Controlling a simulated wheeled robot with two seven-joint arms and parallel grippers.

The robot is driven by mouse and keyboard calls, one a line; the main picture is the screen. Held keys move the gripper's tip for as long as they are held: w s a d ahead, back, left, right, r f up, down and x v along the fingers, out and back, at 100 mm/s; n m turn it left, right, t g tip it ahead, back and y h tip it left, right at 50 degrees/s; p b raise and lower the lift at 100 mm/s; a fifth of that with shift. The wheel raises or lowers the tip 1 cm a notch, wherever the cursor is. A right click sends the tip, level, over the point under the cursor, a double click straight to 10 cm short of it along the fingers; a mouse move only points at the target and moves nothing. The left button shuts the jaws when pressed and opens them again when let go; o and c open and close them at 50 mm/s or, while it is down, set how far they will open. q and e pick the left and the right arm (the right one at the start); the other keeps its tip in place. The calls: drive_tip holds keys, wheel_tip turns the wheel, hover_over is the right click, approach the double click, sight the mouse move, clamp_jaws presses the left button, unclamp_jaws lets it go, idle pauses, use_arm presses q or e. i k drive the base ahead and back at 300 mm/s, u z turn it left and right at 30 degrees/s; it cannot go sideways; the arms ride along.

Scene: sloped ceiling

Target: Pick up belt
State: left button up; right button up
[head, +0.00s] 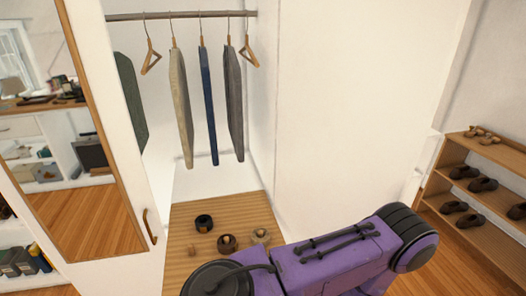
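Several rolled items that look like coiled belts lie on the wooden floor of an open wardrobe in the head view. One is a dark coil (204,222) at the back left. A brown coil (227,243) lies to its right and nearer. A beige coil (260,236) lies farther right, close to my purple arm. Which of them the task's belt is, I cannot tell. My purple arm crosses the lower middle of the view, in front of the wardrobe floor, and hides part of it. Neither of my grippers shows.
The wardrobe door with a mirror (85,215) stands open at the left. Several garments, among them a blue one (208,105), hang from a rail (180,15) above the coils. A wooden shoe rack (465,170) stands at the right. A white panel (350,110) bounds the wardrobe's right side.

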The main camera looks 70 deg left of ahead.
sight(204, 222)
drive_tip(key=z, duration=0.35)
drive_tip(key=k, duration=1.1)
drive_tip(key=u, duration=2.2)
drive_tip(key=i, duration=0.25)
drive_tip(key=z, duration=0.05)
